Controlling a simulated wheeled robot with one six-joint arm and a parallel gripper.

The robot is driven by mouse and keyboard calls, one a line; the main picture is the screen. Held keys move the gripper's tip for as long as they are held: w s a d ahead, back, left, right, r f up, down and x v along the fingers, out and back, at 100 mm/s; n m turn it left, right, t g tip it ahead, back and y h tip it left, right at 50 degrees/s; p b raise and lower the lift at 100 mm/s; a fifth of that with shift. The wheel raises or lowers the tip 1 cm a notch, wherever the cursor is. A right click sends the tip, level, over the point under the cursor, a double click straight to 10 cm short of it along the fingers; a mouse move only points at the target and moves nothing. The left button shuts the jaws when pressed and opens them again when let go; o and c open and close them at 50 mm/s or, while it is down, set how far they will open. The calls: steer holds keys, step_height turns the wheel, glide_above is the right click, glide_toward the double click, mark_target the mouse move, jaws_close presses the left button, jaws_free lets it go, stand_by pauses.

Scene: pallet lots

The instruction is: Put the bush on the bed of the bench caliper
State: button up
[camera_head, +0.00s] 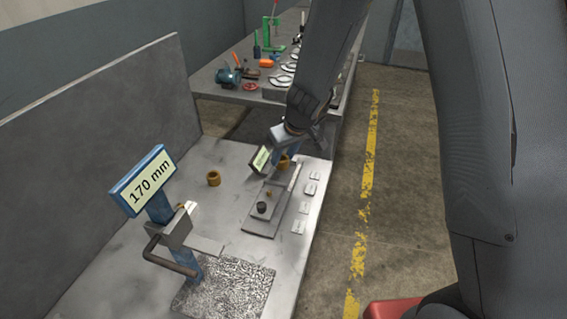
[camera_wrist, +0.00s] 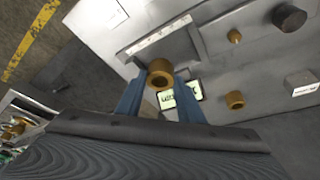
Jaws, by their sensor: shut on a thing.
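My gripper (camera_wrist: 160,88) has its blue fingers shut on a brass-coloured bush (camera_wrist: 160,73), a short ring with a hole. In the head view, my gripper (camera_head: 285,156) holds the bush (camera_head: 283,163) over the far end of the bench, near a small tilted display (camera_head: 261,159). A long grey plate with a raised strip (camera_head: 264,226) lies nearby and may be the bench caliper's bed. A small brass piece and a dark round knob (camera_head: 261,208) stand on it. The display also shows behind the fingers in the wrist view (camera_wrist: 188,100), its reading unclear.
A second brass ring (camera_head: 214,178) stands on the bench left of the plate. A blue post carries a "170 mm" sign (camera_head: 149,181) with a handled device, beside a speckled mat (camera_head: 225,290). Small label plates (camera_head: 304,206) line the right edge. Another bench holds tools.

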steer(key=shift+f+b, duration=0.35)
steer(key=shift+f, duration=0.55)
steer(key=shift+f+b, duration=0.2)
steer(key=shift+b, duration=0.1)
steer(key=o, duration=0.9)
steer(key=shift+r, duration=0.15)
steer(key=shift+r+p, duration=0.25)
steer(key=shift+p, duration=0.2)
steer(key=p+v, duration=0.3)
steer(key=v, duration=0.9)
steer(key=s+d+r+m+g+h, duration=0.1)
steer(key=s+d+m, duration=0.5)
steer(key=s+d, duration=0.8)
steer(key=s+g+h, duration=0.1)
steer(key=s, duration=0.3)
steer(key=shift+d+r+g, duration=0.2)
steer(key=shift+r+g, duration=0.05)
steer(key=shift+g, duration=0.05)
